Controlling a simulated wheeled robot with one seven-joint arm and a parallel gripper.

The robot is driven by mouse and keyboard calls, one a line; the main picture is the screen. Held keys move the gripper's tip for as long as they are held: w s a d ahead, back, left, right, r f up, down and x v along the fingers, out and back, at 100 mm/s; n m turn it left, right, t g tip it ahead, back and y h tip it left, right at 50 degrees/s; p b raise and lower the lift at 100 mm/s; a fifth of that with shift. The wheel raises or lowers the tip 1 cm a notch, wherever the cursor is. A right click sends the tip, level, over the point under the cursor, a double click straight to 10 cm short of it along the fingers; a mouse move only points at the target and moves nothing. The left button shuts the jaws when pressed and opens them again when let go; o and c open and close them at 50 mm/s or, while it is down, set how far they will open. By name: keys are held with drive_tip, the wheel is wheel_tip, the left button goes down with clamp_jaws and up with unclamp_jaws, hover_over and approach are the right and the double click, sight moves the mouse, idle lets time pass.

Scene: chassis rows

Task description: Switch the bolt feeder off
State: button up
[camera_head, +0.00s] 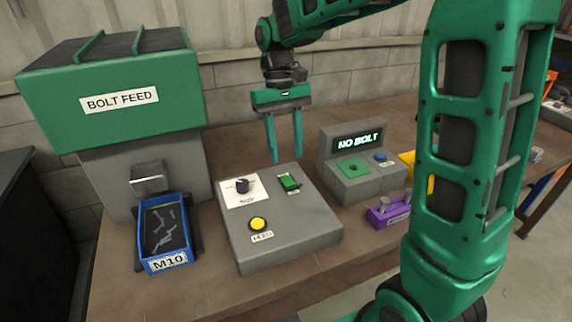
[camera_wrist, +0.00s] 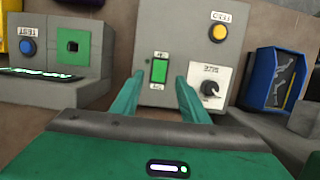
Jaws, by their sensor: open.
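The bolt feeder (camera_head: 110,100) is a green and grey machine marked BOLT FEED at the left. A grey control box (camera_head: 290,240) lies on the table to its right, with a green rocker switch (camera_head: 289,183), a black dial (camera_head: 243,185) and a yellow FEED button (camera_head: 258,223). My gripper (camera_head: 285,152) points down behind the box, fingers apart and empty. In the wrist view the switch (camera_wrist: 159,70) shows ahead between and beyond the fingertips, with small labels at both ends. The fingers do not appear to touch it.
A blue M10 bin (camera_head: 165,232) with bolts stands under the feeder's chute. A grey tester (camera_head: 362,168) reading NO BOLT, with a blue button, stands right of the box.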

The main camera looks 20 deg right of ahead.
drive_tip(key=shift+v, duration=2.1)
drive_tip(key=s+d+f+m+t, duration=0.1)
drive_tip(key=s+d+f+m, duration=0.1)
drive_tip(key=s+d, duration=0.3)
drive_tip(key=s+d+f+m+t, duration=0.1)
drive_tip(key=s+d, duration=0.5)
drive_tip(key=s, duration=0.6)
drive_tip(key=s+d+f+m+t, duration=0.1)
drive_tip(key=s+d+f+m, duration=0.2)
drive_tip(key=s, duration=0.6)
drive_tip(key=d+f, duration=0.2)
drive_tip(key=d, duration=0.1)
drive_tip(key=shift+s+d, duration=0.15)
drive_tip(key=shift+s, duration=0.1)
drive_tip(key=shift+w+f, duration=0.25)
drive_tip(key=shift+w, duration=0.35)
